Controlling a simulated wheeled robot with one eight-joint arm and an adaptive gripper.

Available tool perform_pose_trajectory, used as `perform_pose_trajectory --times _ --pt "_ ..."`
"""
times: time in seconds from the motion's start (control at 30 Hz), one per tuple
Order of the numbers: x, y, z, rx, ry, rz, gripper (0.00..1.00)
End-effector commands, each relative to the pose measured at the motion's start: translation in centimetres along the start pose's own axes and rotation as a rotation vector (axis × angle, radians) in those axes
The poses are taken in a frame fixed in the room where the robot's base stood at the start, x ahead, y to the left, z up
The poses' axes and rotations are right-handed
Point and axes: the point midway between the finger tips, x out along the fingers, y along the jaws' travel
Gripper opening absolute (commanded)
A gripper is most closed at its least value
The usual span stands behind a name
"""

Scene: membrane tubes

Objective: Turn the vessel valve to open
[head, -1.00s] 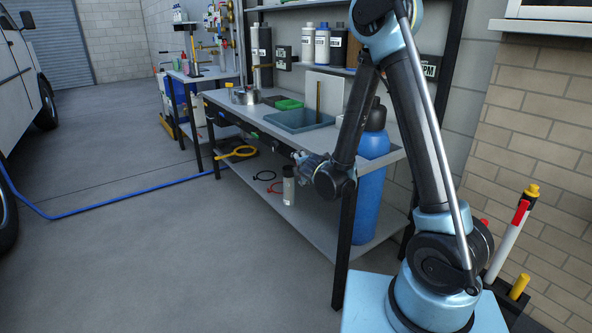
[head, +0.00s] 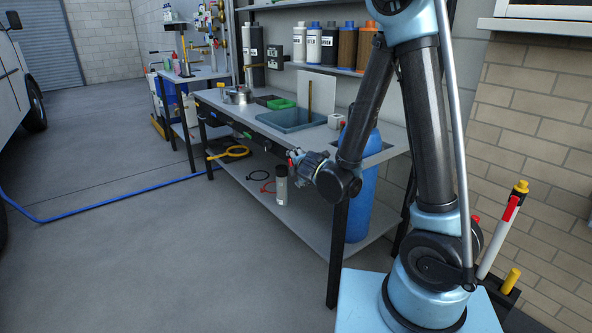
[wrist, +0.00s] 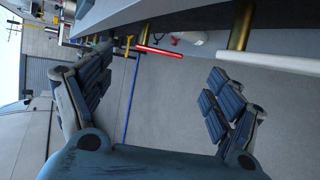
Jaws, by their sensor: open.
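In the wrist view a red lever-like handle (wrist: 160,51) sticks out from a brass stem (wrist: 143,33) under the dark bench edge. A white rod-like piece (wrist: 270,63) lies across a thicker brass stem (wrist: 240,25) to its right. I cannot tell for certain which of these is the vessel valve. My gripper (wrist: 155,105) is open and empty, its two padded fingers spread apart, with the red handle ahead of the space between them and apart from both. In the head view my gripper (head: 298,160) is at the bench front, with a small red part beside its tip.
The bench (head: 230,103) carries a blue-grey tray (head: 290,121), a metal pot and a green item. A blue cylinder (head: 361,200) stands behind my forearm.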

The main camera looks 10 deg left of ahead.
Motion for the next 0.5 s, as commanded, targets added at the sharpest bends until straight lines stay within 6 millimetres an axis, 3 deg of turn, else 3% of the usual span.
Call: perform_pose_trajectory --times 0.2,0.5 --pt "-2.5 0.0 0.0 -0.001 0.001 0.0 0.84" --pt "-3.8 0.0 0.1 0.001 0.0 -0.001 0.84"
